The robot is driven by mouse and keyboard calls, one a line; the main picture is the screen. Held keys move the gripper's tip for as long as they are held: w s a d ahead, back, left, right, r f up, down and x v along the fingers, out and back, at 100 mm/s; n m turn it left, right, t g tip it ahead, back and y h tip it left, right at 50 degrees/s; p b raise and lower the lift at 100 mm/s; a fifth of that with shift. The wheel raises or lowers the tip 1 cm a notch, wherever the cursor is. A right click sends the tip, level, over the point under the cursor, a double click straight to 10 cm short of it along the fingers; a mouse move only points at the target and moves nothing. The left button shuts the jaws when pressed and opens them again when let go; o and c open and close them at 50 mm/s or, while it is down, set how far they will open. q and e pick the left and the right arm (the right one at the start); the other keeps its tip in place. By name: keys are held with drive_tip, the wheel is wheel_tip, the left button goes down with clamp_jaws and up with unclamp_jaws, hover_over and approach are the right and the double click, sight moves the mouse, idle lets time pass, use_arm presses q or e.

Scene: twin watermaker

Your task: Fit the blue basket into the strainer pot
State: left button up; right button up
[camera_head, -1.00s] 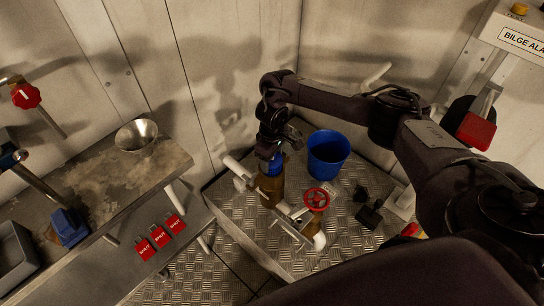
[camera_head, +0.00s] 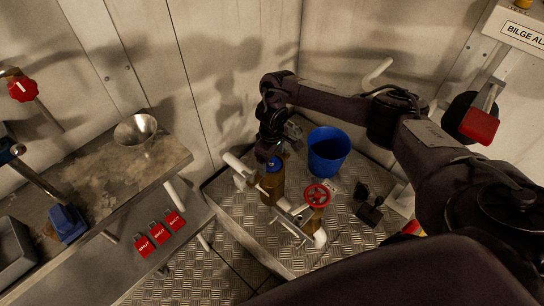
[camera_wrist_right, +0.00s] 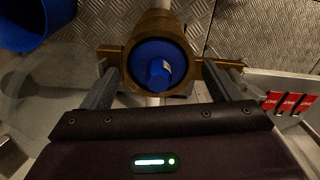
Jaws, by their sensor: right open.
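The strainer pot (camera_head: 271,188) is a brown-bronze cylinder standing upright in the pipework on the metal plate floor. The blue basket (camera_wrist_right: 158,66) sits inside its round mouth, with the pot rim (camera_wrist_right: 131,62) all around it; it also shows as a blue patch at the pot's top in the head view (camera_head: 274,164). My right gripper (camera_wrist_right: 160,85) is open, with one finger on each side of the pot and apart from the basket. In the head view my right gripper (camera_head: 271,150) is just above the pot. My left gripper is not in view.
A blue bucket (camera_head: 328,152) stands right behind the pot. A red handwheel valve (camera_head: 318,195) and pipes are beside it. A bench with a metal funnel (camera_head: 136,130) and red tags (camera_head: 159,233) is at the left. Black items (camera_head: 370,212) lie to the right.

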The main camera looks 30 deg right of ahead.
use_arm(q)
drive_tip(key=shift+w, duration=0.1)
use_arm(e)
drive_tip(key=shift+w+d, duration=0.1)
drive_tip(key=shift+d, duration=0.05)
drive_tip(key=shift+r, duration=0.5)
wheel_tip(320, 180, up, 6)
drive_tip(key=shift+f+p, duration=0.1)
drive_tip(key=shift+p, duration=0.6)
drive_tip(key=shift+r, duration=0.5)
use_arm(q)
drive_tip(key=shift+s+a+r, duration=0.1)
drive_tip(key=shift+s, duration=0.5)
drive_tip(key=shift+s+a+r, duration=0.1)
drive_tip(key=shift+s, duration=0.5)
